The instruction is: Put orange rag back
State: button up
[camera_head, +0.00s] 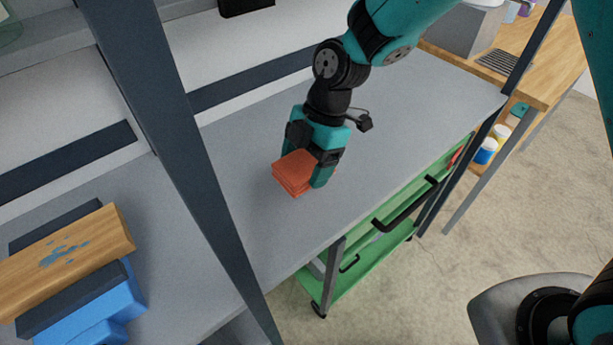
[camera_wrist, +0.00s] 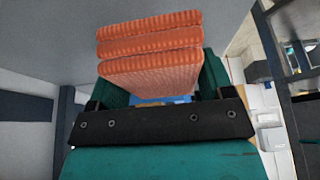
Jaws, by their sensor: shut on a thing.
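The orange rag (camera_head: 294,173) is a folded stack with several layers. My gripper (camera_head: 309,165) is shut on it, with a teal finger on either side. In the head view the rag is at or just above the grey shelf surface (camera_head: 385,145); I cannot tell whether it touches. In the wrist view the folded rag (camera_wrist: 150,42) fills the space between the fingers of my gripper (camera_wrist: 155,85), its ribbed layers facing the camera.
A dark upright post (camera_head: 185,150) stands left of my gripper. A green cart (camera_head: 345,285) with black handles is below the shelf's front edge. The grey surface around the rag is clear.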

jog(key=shift+f, duration=2.45)
jog(key=shift+f, duration=0.15)
jog(key=o, duration=0.8)
jog(key=shift+o, duration=0.2)
